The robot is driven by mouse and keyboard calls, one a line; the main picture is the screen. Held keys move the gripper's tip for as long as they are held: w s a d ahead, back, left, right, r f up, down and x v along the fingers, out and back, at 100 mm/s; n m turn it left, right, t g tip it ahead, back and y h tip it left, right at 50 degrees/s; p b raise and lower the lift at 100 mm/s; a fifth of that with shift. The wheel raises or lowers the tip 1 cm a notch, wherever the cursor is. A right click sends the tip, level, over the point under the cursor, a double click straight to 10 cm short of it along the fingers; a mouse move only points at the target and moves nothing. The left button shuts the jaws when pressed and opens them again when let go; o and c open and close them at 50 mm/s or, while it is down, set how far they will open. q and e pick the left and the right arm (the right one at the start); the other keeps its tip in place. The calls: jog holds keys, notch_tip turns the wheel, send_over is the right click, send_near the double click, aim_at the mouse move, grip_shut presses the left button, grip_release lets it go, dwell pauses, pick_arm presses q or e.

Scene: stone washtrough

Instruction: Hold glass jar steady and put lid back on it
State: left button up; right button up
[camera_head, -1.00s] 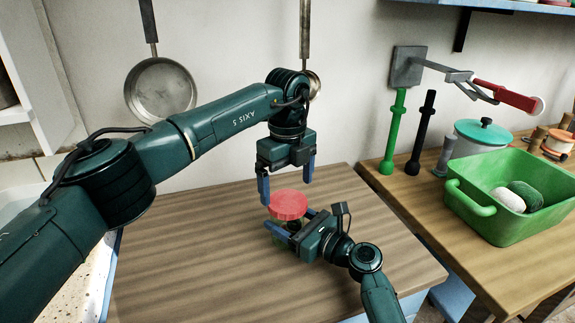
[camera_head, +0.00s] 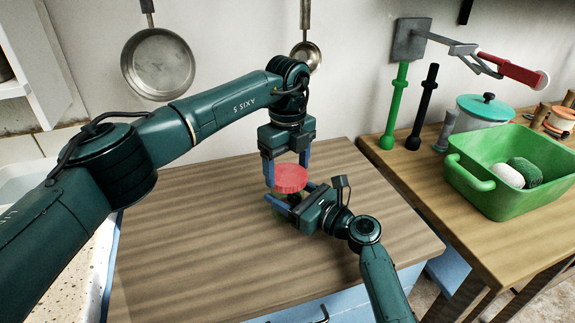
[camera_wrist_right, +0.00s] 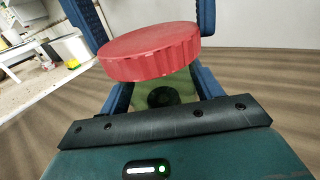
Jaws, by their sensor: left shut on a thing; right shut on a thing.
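The red ribbed lid (camera_head: 290,178) sits at the top of the glass jar, level or nearly so. It also shows large in the right wrist view (camera_wrist_right: 150,52). My left gripper (camera_head: 288,176) comes down from above and is shut on the lid, one blue finger on each side. The greenish glass jar (camera_wrist_right: 168,92) stands below the lid, mostly hidden by my right gripper in the head view. My right gripper (camera_head: 290,205) reaches in from the lower right and is shut on the jar. I cannot tell whether the lid is fully seated.
The wooden worktop (camera_head: 200,240) around the jar is clear. To the right, another table holds a green tub (camera_head: 510,195) with rolled items and a teal-lidded pot (camera_head: 484,115). Pans (camera_head: 157,65) hang on the back wall. A red-handled wall arm (camera_head: 507,72) juts out at upper right.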

pick_arm(q)
jog(key=shift+c, duration=1.3)
jog(key=shift+o, duration=0.2)
jog(key=m, duration=2.4)
jog(key=shift+m, duration=0.4)
jog(key=o, duration=1.1)
notch_tip(320, 180, up, 12)
jog(key=shift+f, duration=0.1)
